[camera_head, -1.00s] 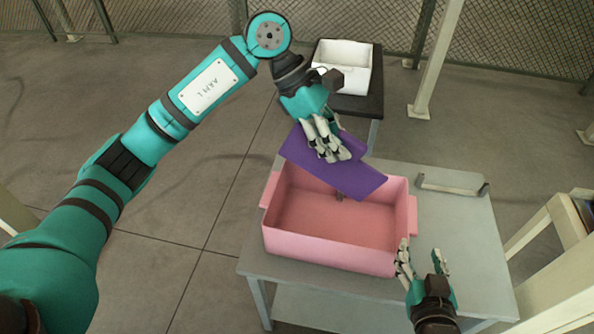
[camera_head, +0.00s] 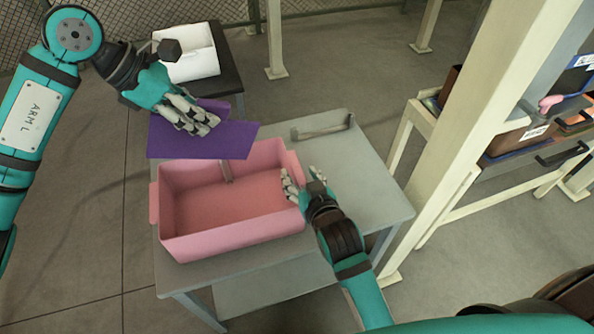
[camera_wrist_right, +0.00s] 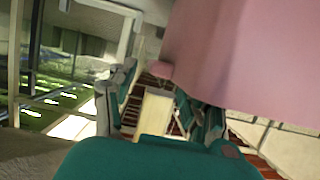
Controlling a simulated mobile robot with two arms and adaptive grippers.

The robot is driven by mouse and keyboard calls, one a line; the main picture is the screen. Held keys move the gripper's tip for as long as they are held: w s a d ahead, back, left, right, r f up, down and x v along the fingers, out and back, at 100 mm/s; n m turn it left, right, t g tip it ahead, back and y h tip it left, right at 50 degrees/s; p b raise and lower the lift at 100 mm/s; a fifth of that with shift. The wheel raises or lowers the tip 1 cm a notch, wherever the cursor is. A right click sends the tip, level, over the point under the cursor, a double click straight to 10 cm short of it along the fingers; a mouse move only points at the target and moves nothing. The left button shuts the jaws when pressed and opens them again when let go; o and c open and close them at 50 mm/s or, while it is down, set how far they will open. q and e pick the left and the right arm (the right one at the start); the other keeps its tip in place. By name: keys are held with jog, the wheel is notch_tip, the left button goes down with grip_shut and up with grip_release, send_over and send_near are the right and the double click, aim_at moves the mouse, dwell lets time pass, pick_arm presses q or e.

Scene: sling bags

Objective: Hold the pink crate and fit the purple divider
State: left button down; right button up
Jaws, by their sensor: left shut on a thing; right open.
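The pink crate (camera_head: 235,238) stands on a grey table, open at the top. A small bracket (camera_head: 227,172) shows at its back inner wall. My left gripper (camera_head: 204,126) is shut on the purple divider (camera_head: 215,146), which is tilted above the crate's back edge, outside the crate. My right gripper (camera_head: 303,184) is open at the crate's right end, with fingers on either side of the end wall or handle; contact is unclear. In the right wrist view, the crate's pink side (camera_wrist_right: 245,50) fills the upper right, and a pink tab (camera_wrist_right: 160,70) shows near the fingers (camera_wrist_right: 160,100).
A white bin (camera_head: 188,62) sits on a dark stand behind the table. A grey bar handle (camera_head: 322,130) lies at the table's back right. A cream post (camera_head: 470,150) and a shelf with brown bins (camera_head: 515,135) stand to the right. The table's right part (camera_head: 365,185) is bare.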

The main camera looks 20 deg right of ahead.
jog(key=shift+x, duration=1.35)
jog(key=shift+c, duration=0.3)
grip_shut()
